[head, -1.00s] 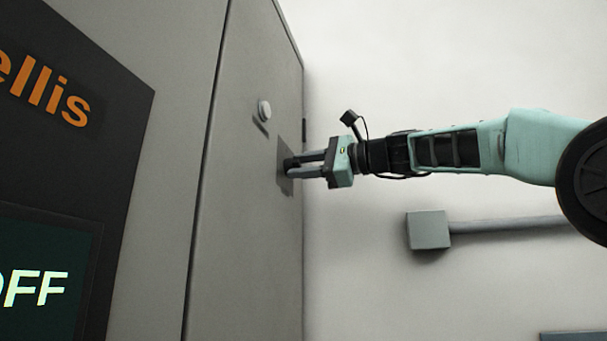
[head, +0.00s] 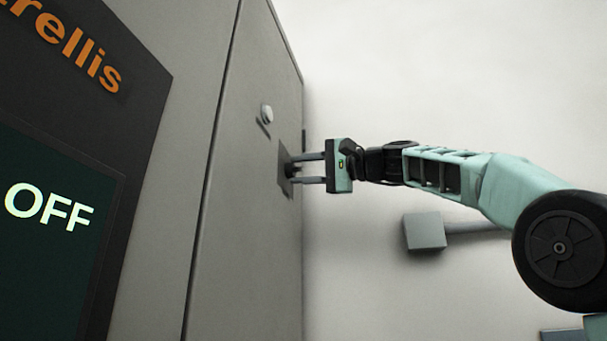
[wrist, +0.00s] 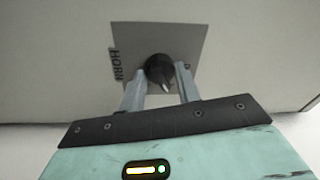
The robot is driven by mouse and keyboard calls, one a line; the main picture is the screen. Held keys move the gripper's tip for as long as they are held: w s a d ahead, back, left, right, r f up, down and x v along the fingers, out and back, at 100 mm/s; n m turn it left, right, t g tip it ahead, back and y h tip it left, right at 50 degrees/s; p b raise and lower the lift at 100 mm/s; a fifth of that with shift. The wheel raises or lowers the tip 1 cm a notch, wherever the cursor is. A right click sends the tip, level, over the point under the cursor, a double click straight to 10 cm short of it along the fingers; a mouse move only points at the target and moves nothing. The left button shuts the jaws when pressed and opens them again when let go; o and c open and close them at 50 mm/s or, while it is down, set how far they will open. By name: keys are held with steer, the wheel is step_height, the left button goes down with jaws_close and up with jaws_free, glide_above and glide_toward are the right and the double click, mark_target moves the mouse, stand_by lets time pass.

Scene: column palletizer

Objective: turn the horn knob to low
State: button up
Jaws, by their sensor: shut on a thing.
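The horn knob (wrist: 159,66) is black and round, with a pale pointer mark at its lower edge in the wrist view. It sits on a grey square plate (wrist: 190,40) marked HORN, which reads sideways. My gripper (wrist: 161,72) is shut on the knob, one finger on each side. In the head view my gripper (head: 293,170) reaches from the right to the plate (head: 283,160) on the cabinet's side, fingers one above the other. The knob is hard to make out there.
The grey cabinet (head: 240,230) fills the left. A white round button or lamp (head: 267,114) sits just above the plate. A dark screen (head: 50,230) reads OFF. A grey wall box with a pipe (head: 424,231) is below my arm.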

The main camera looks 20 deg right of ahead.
steer(key=shift+n, duration=0.4)
steer(key=o, duration=1)
steer(key=b+v, duration=0.5)
steer(key=v, duration=1.2)
steer(key=shift+s+d+b, duration=0.1)
steer(key=shift+d+b, duration=0.15)
steer(key=shift+b, duration=0.05)
